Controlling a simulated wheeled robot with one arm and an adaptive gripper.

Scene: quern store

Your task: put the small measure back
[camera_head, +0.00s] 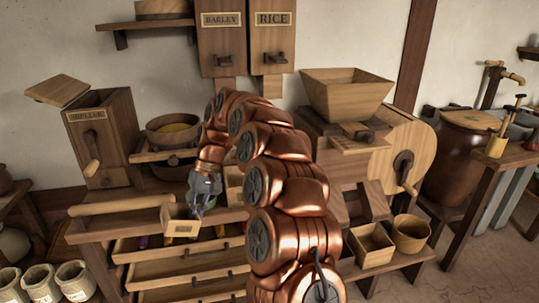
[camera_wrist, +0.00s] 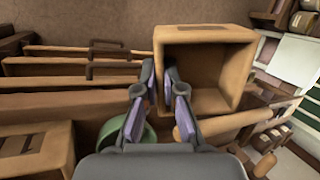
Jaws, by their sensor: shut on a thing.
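The small measure (camera_head: 180,226) is a pale wooden square box, held in front of the wooden bench at left of centre in the head view. In the wrist view, the measure (camera_wrist: 232,36) has its open mouth facing the camera. My gripper (camera_head: 197,207) is shut on one wall of it. In the wrist view, the purple-padded fingers of my gripper (camera_wrist: 159,72) pinch its left wall, one inside and one outside. The measure appears to be above the bench's tiers, but the gap beneath is hidden.
The bench (camera_head: 88,229) has several stepped wooden fronts (camera_head: 188,279). A huller (camera_head: 104,130) and a bowl (camera_head: 172,127) stand behind. A square wooden box (camera_head: 370,243) and round tub (camera_head: 411,233) sit right of my arm. A green rounded thing (camera_wrist: 149,134) lies below the fingers.

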